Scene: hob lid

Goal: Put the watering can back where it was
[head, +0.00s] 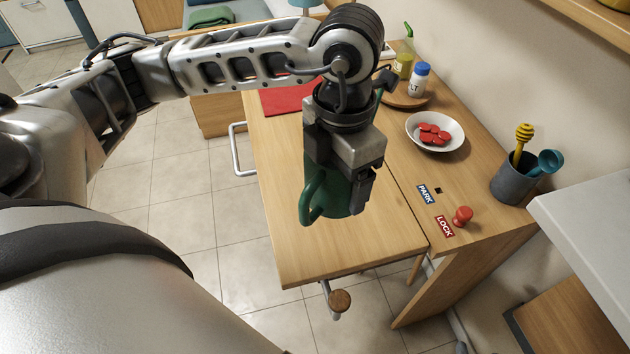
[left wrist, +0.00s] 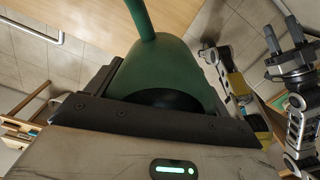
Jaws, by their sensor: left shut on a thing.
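The green watering can (head: 316,198) is in my left gripper (head: 352,182), over the front part of the wooden table leaf. My left gripper is shut on it and hides much of its body. The can's handle loop shows at the lower left in the head view. In the left wrist view the can (left wrist: 175,68) is between the jaws. I cannot tell whether its base touches the wood. My right gripper (left wrist: 283,38) shows at the right of the left wrist view, away from the can, with its fingers apart and empty.
A red mat (head: 285,98) lies on the table leaf (head: 320,262) behind the can. On the counter to the right are a white bowl (head: 453,146) of red pieces, PARK (head: 426,194) and LOCK (head: 444,226) labels, a red knob (head: 462,216) and a grey utensil pot (head: 513,184).

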